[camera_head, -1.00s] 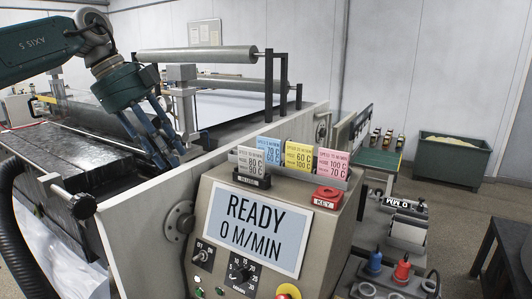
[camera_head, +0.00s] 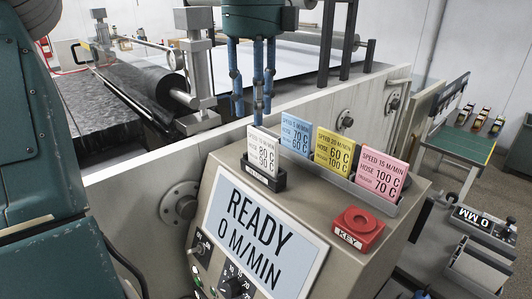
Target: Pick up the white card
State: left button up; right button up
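The white card (camera_head: 263,149) stands upright in a small black holder (camera_head: 264,174) on top of the control console. Its printed face is turned toward me. My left gripper (camera_head: 250,108) hangs above and just behind the card, its blue fingers pointing down. The fingers are apart with nothing between them. The nearest fingertip ends close to the card's top edge in the picture; I cannot tell whether it touches. My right gripper is out of view.
Blue (camera_head: 295,134), yellow (camera_head: 333,150) and pink (camera_head: 381,175) cards stand in a grey rack right of the white card. A red key button (camera_head: 357,230) sits in front. The console screen (camera_head: 257,223) reads READY. A machine side wall (camera_head: 140,195) runs behind the console.

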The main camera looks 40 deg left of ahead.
aim_at(261, 136)
pick_arm(q)
jog(key=f, duration=0.2)
jog(key=f+p, duration=0.1)
jog(key=f, duration=0.1)
jog(key=d+f, duration=0.1)
jog(key=shift+w+f+p, duration=0.25)
jog(key=shift+f+p, duration=0.15)
jog(key=shift+f, duration=0.5)
jog(key=shift+a, duration=0.1)
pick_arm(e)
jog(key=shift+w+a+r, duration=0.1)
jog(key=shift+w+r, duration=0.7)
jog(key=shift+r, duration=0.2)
pick_arm(q)
grip_shut()
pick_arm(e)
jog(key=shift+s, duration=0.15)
